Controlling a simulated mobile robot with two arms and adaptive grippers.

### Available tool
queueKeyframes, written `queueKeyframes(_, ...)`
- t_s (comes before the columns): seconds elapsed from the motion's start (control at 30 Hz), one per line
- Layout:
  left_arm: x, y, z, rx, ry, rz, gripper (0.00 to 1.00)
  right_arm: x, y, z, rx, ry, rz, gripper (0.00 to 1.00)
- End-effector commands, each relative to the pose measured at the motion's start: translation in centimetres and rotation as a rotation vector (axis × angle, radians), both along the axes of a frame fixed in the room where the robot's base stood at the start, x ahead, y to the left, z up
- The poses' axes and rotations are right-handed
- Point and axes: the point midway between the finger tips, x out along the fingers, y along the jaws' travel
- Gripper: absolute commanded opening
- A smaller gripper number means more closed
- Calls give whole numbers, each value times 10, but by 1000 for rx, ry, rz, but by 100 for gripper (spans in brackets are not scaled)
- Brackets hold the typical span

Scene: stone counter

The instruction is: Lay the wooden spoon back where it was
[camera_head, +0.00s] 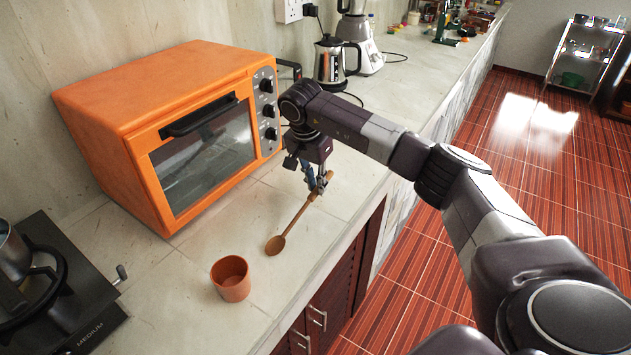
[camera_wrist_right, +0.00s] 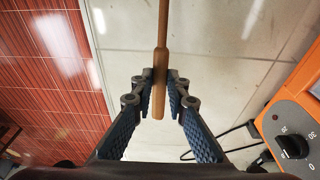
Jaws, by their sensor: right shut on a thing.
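The wooden spoon (camera_head: 294,227) is over the stone counter (camera_head: 205,255), its bowl toward the orange cup and its handle up toward my right gripper. My right gripper (camera_head: 319,189) is shut on the handle near its end. In the right wrist view the spoon's handle (camera_wrist_right: 161,60) runs between the two blue-padded fingers of the gripper (camera_wrist_right: 160,98). I cannot tell whether the spoon's bowl touches the counter. My left gripper is not in view.
An orange cup (camera_head: 231,278) stands near the spoon's bowl. An orange toaster oven (camera_head: 165,120) stands behind, with a steel kettle (camera_head: 331,62) and a blender (camera_head: 358,40) beyond. A black appliance (camera_head: 60,290) is at the left. The counter's front edge lies close on the right.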

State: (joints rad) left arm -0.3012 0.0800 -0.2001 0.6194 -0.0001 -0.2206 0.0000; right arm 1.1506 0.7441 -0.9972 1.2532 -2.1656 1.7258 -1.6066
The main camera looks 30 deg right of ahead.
Motion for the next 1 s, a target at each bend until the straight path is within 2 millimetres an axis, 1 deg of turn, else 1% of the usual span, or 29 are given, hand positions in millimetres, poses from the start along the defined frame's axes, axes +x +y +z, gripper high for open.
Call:
queueKeyframes(0.37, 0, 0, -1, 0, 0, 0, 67, 0, 0, -2, 6, 1, 0, 0)
queueKeyframes(0.4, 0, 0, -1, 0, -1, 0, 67, 0, 0, -2, 6, 1, 0, 18)
queueKeyframes(0.53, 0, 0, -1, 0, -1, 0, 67, 0, 0, -2, 6, 1, 0, 32)
queueKeyframes(0.57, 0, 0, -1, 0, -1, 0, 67, 0, 0, -2, 6, 1, 0, 34)
queueKeyframes(0.77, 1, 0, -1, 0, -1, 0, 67, 0, 0, -2, 6, 2, 0, 35)
queueKeyframes(0.9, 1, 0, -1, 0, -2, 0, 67, 0, 0, -2, 6, 2, 0, 51)
queueKeyframes(1.0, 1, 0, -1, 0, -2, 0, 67, 0, 0, -2, 6, 2, 0, 52)
